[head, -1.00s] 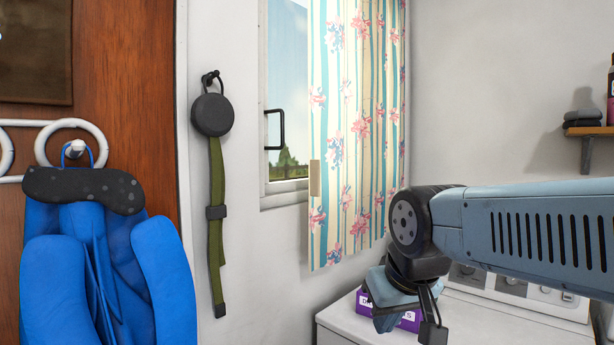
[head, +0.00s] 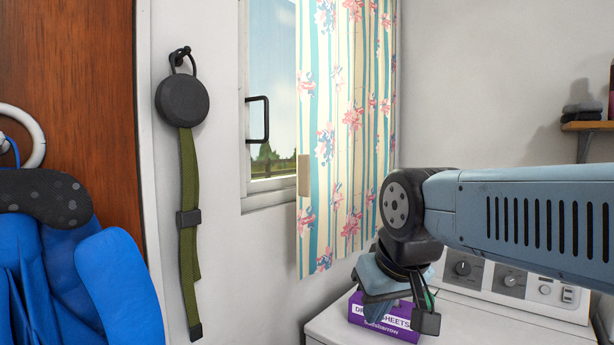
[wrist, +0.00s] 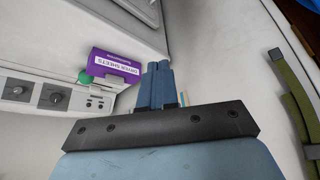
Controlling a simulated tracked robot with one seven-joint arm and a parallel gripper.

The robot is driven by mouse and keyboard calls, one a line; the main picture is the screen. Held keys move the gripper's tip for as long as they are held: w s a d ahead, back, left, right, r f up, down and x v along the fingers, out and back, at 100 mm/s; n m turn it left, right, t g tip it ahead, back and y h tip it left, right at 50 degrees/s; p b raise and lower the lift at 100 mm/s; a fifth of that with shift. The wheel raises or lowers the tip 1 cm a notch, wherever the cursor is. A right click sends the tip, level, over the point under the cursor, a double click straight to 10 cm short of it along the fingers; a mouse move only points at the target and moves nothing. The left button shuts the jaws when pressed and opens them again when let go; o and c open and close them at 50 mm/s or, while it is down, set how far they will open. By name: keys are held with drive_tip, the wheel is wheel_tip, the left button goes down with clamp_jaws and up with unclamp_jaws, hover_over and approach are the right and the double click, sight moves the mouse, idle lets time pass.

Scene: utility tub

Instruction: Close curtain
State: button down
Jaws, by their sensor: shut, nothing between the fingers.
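The curtain (head: 345,120), pale with teal stripes and pink flowers, hangs over the right part of the window. A beige tab (head: 304,180) is on its left edge. The window's left strip (head: 270,90) is uncovered, showing sky and trees. My gripper (wrist: 157,68) shows in the wrist view with its blue fingers together and nothing between them. In the head view my arm's end is right of and below the curtain, in front of the washing machine; I cannot make out the fingertips there. The gripper looks apart from the curtain.
A white machine with knobs (head: 490,275) stands below, with a purple dryer-sheets box (head: 385,318) on top. It also shows in the wrist view (wrist: 115,66). A black window handle (head: 259,120), a hanging green strap (head: 189,220) and blue clothing (head: 80,265) are at left.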

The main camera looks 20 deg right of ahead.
wheel_tip(320, 180, up, 4)
drive_tip(key=w, duration=0.3)
wheel_tip(320, 180, up, 22)
drive_tip(key=f+n+g+y, duration=0.1)
drive_tip(key=n+g+y, duration=0.4)
drive_tip(key=n+y, duration=0.25)
hover_over(320, 173)
drive_tip(key=s+d, duration=0.3)
drive_tip(key=d, duration=0.4)
drive_tip(key=shift+n, duration=0.45)
drive_tip(key=x, duration=0.9)
drive_tip(key=shift+a, duration=0.2)
drive_tip(key=s+a, duration=0.1)
drive_tip(key=a, duration=0.1)
drive_tip(key=shift+s+a+f, duration=0.15)
drive_tip(key=shift+s+a, duration=0.15)
drive_tip(key=shift+s, duration=0.05)
drive_tip(key=shift+s+a, duration=0.3)
drive_tip(key=shift+a, duration=0.2)
